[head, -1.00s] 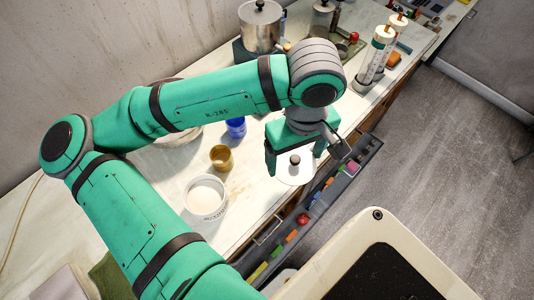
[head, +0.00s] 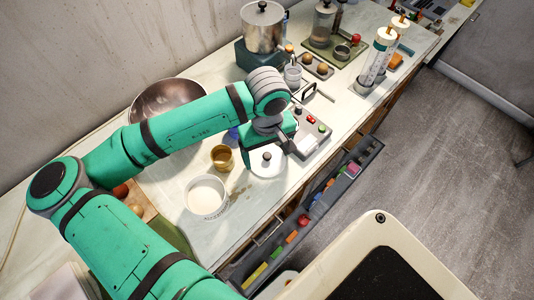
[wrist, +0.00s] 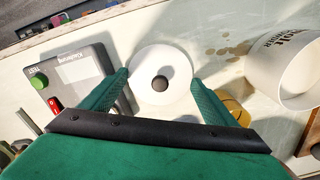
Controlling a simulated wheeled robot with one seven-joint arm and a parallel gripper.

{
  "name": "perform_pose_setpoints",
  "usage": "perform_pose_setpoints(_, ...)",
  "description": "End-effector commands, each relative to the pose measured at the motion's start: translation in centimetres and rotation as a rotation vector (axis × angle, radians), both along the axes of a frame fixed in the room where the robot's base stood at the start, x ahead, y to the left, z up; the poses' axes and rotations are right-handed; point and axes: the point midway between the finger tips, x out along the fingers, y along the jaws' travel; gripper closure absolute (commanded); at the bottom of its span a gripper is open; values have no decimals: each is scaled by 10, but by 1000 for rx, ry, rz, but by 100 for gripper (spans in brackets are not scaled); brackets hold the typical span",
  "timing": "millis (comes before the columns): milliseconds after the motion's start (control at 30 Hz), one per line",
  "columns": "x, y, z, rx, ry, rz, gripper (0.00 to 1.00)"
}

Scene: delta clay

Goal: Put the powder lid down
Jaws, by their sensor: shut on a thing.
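The powder lid (head: 264,169) is a white disc with a dark round knob, also seen in the wrist view (wrist: 150,98). My gripper (head: 268,157) is shut on the lid, with a green finger against either side of its rim in the wrist view (wrist: 161,82). The lid is level, over or on the pale worktop right of the gold cup; I cannot tell whether it touches the surface. The white powder tub (head: 206,197) stands open to the left of the lid, with pale contents. Its lettered side shows in the wrist view (wrist: 288,72).
A gold cup (head: 222,158) stands between tub and lid. A grey device with red and green buttons (head: 312,140) is close on the lid's right. An open drawer of colourful items (head: 318,200) juts out at the front. A metal bowl (head: 166,98) is behind my arm.

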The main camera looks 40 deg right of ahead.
Motion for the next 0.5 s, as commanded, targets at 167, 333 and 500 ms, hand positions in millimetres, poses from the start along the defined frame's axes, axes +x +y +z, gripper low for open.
perform_pose_setpoints(167, 0, 0, -3, 0, -1, 0, 39)
perform_pose_setpoints(333, -1, -1, -4, 0, 0, -3, 39)
perform_pose_setpoints(500, -1, -2, -5, 0, -1, -6, 10)
